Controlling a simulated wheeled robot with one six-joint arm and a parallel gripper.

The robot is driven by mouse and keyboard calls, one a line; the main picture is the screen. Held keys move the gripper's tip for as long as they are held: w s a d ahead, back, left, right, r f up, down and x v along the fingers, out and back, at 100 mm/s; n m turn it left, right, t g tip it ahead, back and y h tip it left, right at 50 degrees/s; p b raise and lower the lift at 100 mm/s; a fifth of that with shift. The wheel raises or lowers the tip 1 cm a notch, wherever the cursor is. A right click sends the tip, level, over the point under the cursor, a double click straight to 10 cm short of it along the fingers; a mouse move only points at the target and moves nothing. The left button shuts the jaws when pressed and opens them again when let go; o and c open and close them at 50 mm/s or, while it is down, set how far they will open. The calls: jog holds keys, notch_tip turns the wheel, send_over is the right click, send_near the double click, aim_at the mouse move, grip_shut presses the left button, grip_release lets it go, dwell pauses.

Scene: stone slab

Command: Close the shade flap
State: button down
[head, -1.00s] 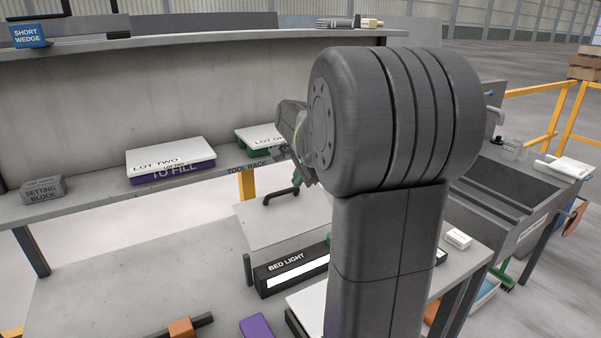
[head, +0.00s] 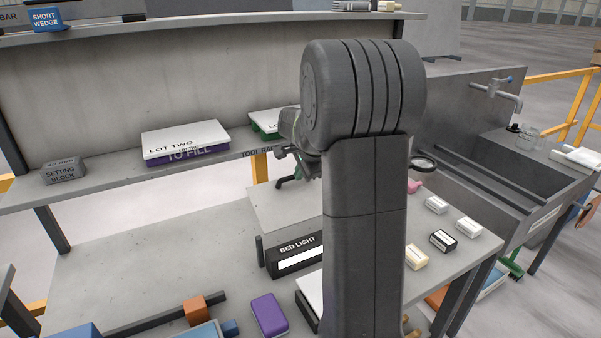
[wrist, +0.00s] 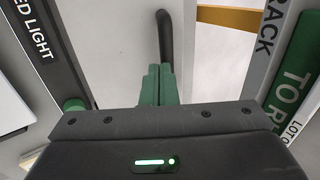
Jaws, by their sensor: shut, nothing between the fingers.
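What looks like the shade flap is a plain pale grey panel (head: 272,207) behind the black BED LIGHT box (head: 297,252). A dark bent handle (head: 284,181) stands at its upper part. In the wrist view the handle (wrist: 165,38) rises just beyond the fingertips against the pale panel (wrist: 118,45). My gripper (wrist: 157,72) has green fingers pressed together with nothing between them. It is close to the handle; I cannot tell whether they touch. In the head view my arm hides most of the gripper and the panel's right part.
The tool rack shelf (head: 222,161) behind carries the LOT TWO tray (head: 185,140) and the SETTING BLOCK (head: 64,172). Small boxes (head: 443,240) and a magnifier (head: 423,163) lie right of my arm. A purple block (head: 270,314) lies in front. The bench's left middle is clear.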

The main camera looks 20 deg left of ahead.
aim_at(294, 185)
jog(key=shift+w+a+r+p, duration=0.1)
jog(key=shift+w+a+p, duration=0.05)
jog(key=shift+p, duration=0.5)
jog(key=shift+w+a+f+g+h+p, duration=0.3)
jog(key=shift+a+g+h+p, duration=0.2)
jog(key=shift+p, duration=0.55)
jog(key=w+a+f, duration=0.1)
jog(key=f+b, duration=0.1)
jog(key=shift+w+a+f, duration=0.35)
jog(key=shift+w, duration=0.05)
jog(key=shift+r, duration=0.1)
